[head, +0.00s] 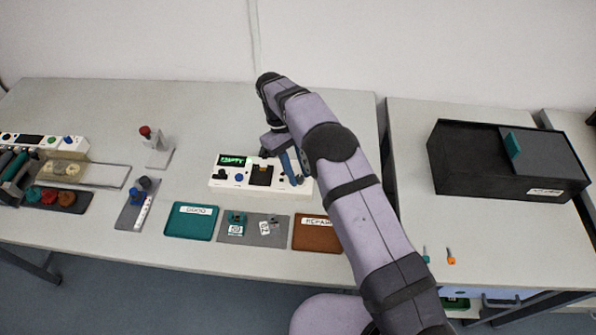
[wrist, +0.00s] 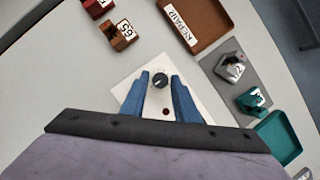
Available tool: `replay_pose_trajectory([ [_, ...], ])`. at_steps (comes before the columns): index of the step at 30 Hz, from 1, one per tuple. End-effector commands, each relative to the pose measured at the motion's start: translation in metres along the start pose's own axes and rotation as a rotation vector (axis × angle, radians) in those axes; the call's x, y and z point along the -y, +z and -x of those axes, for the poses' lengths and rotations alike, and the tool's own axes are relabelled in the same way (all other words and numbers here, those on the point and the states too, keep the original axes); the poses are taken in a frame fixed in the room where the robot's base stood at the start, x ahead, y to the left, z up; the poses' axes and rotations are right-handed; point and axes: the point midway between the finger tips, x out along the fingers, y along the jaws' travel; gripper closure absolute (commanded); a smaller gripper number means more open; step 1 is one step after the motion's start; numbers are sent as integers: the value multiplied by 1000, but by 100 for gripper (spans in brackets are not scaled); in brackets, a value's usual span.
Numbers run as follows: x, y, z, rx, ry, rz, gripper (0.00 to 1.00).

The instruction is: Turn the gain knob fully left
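A white device (head: 228,187) with a green display (head: 232,160) stands in the middle of the table. In the wrist view, a dark round knob (wrist: 160,80) with a pale pointer mark sits on the device's white panel (wrist: 128,88). No gain label is readable. My gripper (wrist: 160,77) is open, with one blue finger on each side of the knob. A gap seems to show on both sides; I cannot tell whether the fingers touch it. In the head view, my gripper (head: 291,168) is at the device's right end and hides the knob.
A small red dot (wrist: 165,112) lies on the panel between the fingers. A brown tray (head: 312,232), a grey mat (head: 252,230) and a teal tray (head: 190,222) lie in front of the device. A black box (head: 470,168) stands on the right table.

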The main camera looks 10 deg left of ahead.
Motion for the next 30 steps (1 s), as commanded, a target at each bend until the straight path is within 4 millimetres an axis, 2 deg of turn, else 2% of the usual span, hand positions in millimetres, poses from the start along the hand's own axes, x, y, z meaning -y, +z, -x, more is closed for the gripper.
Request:
replay_pose_trajectory([
  [14, 0, 0, 2, 4, -1, -1, 62],
  [30, 0, 0, 49, 0, 0, -1, 62],
])
